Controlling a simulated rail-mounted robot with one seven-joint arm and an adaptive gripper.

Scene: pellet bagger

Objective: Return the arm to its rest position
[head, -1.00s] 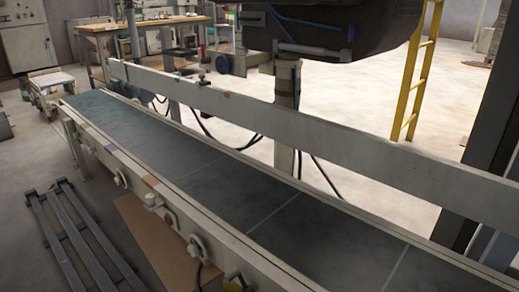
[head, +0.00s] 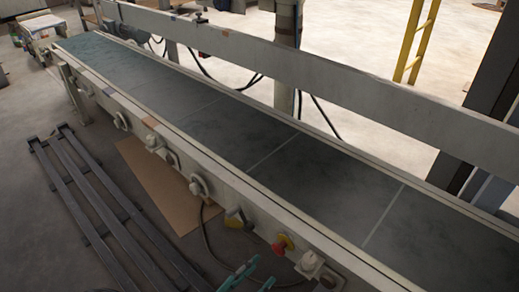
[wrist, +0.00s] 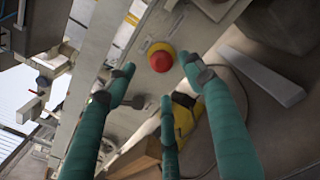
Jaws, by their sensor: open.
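My gripper (head: 250,274) shows only as teal fingertips at the bottom edge of the head view, on the near side of the conveyor. In the wrist view its several teal fingers (wrist: 158,82) are spread apart with nothing between them. A red emergency-stop button (wrist: 161,56) appears beyond the fingertips. The button also shows in the head view on the conveyor's near side rail (head: 283,242), to the right of my gripper. Most of my arm is out of the head view.
The dark conveyor belt (head: 235,132) is empty and runs diagonally. A yellow part (head: 238,218) and cables hang from its near side. A dark metal rack (head: 105,205) and brown cardboard (head: 160,185) lie on the floor at left. A yellow ladder (head: 415,45) stands behind.

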